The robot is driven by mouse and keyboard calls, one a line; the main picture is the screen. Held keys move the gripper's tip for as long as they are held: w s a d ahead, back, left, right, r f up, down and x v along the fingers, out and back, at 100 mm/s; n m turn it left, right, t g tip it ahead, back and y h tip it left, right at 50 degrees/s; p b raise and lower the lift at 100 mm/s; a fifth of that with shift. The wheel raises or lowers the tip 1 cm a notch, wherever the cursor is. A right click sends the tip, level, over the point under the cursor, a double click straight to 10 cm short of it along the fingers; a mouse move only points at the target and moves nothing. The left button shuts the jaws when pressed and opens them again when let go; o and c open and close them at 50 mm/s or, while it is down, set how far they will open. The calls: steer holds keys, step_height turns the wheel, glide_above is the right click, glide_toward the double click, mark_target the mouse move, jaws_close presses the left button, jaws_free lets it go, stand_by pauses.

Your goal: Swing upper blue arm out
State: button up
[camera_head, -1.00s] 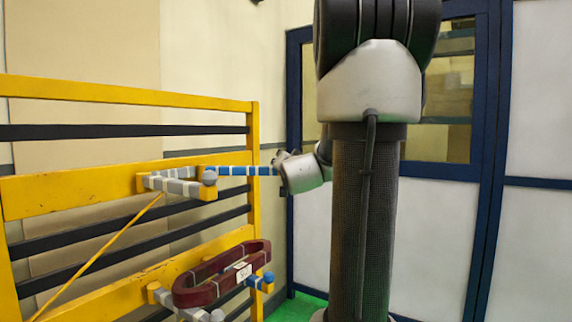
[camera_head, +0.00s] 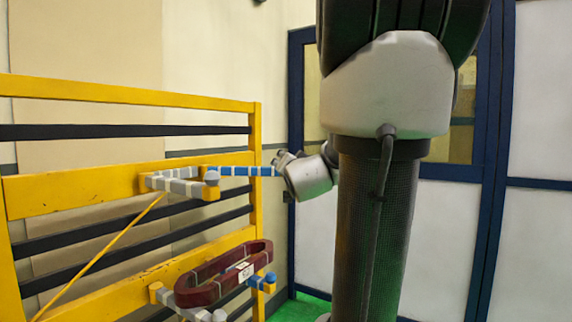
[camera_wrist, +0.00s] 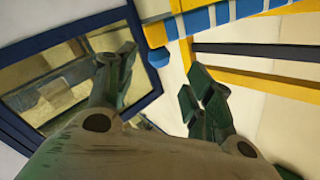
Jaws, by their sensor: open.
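The upper blue arm (camera_head: 245,171), striped blue and white, reaches right past the yellow frame's end post. Its tip is beside my gripper (camera_head: 284,160), partly lost against it. In the wrist view the striped arm (camera_wrist: 226,14) runs in from the upper right to a yellow end piece (camera_wrist: 156,33) with a blue knob (camera_wrist: 158,57). My gripper (camera_wrist: 160,68) is open there, its two dark fingers spread. The knob appears in the gap between the fingertips; I cannot tell whether they touch it.
The yellow frame (camera_head: 120,97) with dark rails fills the left. A grey striped arm (camera_head: 180,187) sticks out beside the blue one. Below, a dark red coil (camera_head: 215,285) hangs on lower arms with a blue knob (camera_head: 270,277). A blue-framed window wall (camera_head: 440,215) stands behind.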

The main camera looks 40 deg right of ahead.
steer(key=v, duration=0.6)
steer(key=shift+s+a, duration=0.1)
